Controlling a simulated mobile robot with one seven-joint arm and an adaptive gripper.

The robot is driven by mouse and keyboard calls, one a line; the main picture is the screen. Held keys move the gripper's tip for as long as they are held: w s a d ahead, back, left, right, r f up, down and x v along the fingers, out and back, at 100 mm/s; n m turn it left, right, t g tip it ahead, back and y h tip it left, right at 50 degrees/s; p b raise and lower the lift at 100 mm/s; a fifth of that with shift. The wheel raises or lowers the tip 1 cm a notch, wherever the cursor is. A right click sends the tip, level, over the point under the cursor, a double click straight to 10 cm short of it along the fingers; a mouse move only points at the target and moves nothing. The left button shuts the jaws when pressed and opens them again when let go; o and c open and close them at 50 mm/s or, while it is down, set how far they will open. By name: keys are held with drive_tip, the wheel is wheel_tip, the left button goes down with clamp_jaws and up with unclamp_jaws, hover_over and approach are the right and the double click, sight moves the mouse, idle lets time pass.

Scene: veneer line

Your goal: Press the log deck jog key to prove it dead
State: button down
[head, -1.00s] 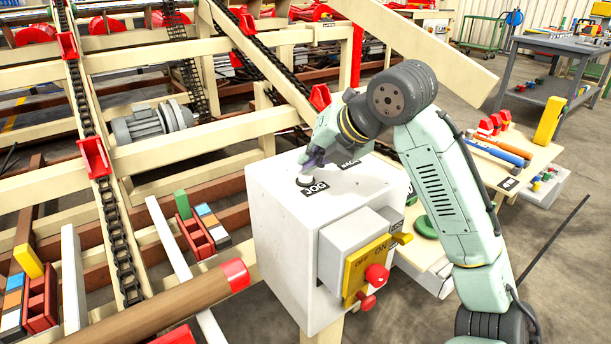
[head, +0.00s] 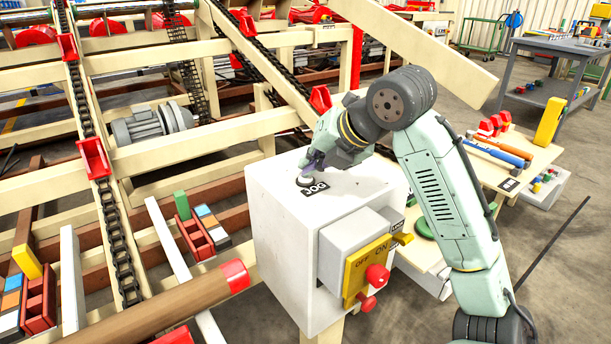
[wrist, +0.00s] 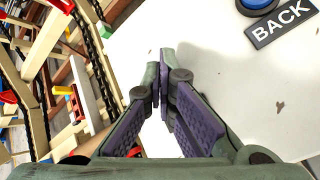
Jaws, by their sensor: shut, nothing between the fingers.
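The jog key (head: 305,182) is a small round button with a pale rim on top of the white control box (head: 280,225), behind a black JOG label (head: 314,189). My gripper (head: 308,170) is shut and empty, its fingertips pointing down right at the key in the head view. Whether they touch it I cannot tell. In the wrist view the shut fingertips (wrist: 164,58) stand over the white box top and the jog key is hidden. A blue key (wrist: 257,5) with a BACK label (wrist: 283,23) shows at the upper right there.
A yellow OFF/ON panel (head: 368,268) with a red knob (head: 377,276) is on the box's front. The log deck's chains (head: 105,200) and beams lie left and behind. A log (head: 150,312) with a red end lies front left. A bench with tools (head: 500,150) stands right.

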drive_tip(key=shift+r+p, duration=0.75)
drive_tip(key=shift+r, duration=0.1)
drive_tip(key=shift+r, duration=0.1)
wheel_tip(320, 180, up, 5)
drive_tip(key=p, duration=0.4)
idle(0.6)
